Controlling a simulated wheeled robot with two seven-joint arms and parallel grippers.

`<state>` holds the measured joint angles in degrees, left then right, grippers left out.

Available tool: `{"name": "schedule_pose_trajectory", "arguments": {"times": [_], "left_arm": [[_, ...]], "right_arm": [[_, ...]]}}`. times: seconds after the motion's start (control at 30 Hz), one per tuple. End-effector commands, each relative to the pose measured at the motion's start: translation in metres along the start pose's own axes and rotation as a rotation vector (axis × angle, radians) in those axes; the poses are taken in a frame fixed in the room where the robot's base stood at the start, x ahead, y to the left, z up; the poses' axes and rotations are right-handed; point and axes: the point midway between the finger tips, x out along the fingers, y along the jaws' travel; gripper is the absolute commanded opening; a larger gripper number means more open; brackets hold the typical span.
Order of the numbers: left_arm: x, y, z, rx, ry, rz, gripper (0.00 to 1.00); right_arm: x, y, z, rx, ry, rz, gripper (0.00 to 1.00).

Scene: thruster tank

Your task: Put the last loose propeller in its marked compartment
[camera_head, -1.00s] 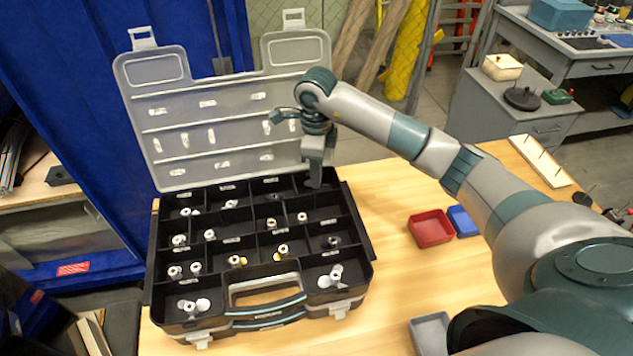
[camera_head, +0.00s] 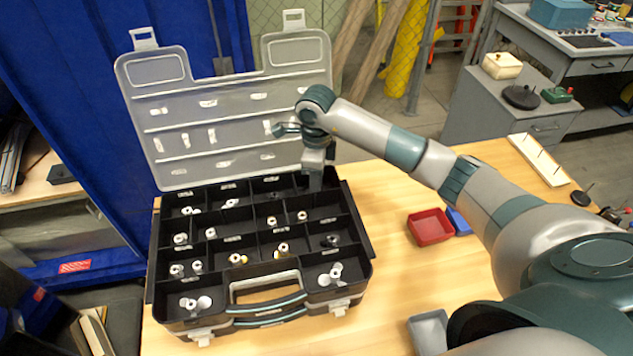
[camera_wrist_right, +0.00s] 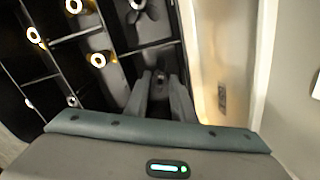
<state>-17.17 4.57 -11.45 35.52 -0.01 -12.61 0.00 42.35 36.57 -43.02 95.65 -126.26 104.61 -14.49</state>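The black compartment case (camera_head: 366,262) stands open on the table, its clear lid tilted up behind. My right gripper (camera_head: 316,184) points down into the back right compartment. In the right wrist view, its two fingers (camera_wrist_right: 160,95) stand apart, with a small grey part (camera_wrist_right: 160,76) at their tips, probably a propeller; whether they grip it is unclear. A dark propeller (camera_head: 332,240) lies in the compartment in front. White propellers (camera_head: 189,303) and gold-bladed ones (camera_head: 283,248) lie in other compartments. My left gripper is out of view.
A red tray (camera_head: 430,228) and a blue tray (camera_head: 462,222) sit right of the case, with a grey tray (camera_head: 430,333) near the front. A pegged white board (camera_head: 540,160) lies at the back right. Wooden table (camera_head: 385,285) is bare between case and trays.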

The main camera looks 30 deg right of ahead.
Motion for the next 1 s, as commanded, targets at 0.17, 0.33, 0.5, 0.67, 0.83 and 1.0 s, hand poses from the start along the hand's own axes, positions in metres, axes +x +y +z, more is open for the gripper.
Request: {"name": "schedule_pose_trajectory", "arguments": {"times": [0.17,0.33,0.5,0.67,0.83,1.0], "left_arm": [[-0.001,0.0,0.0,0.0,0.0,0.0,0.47],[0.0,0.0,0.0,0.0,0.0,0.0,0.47],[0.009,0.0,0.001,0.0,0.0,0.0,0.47],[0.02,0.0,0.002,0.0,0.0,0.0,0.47],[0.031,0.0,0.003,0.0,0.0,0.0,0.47],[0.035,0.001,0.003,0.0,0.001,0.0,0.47]], "right_arm": [[-0.001,0.0,0.0,0.0,0.0,0.0,0.23],[-0.005,-0.001,0.0,0.0,-0.001,-0.001,0.23],[-0.024,-0.001,0.0,-0.001,-0.002,-0.004,0.23],[-0.051,-0.001,0.0,-0.001,-0.002,-0.005,0.23],[-0.084,-0.001,0.001,0.0,-0.003,-0.004,0.23],[-0.108,-0.001,0.0,0.0,0.0,-0.004,0.23]]}}
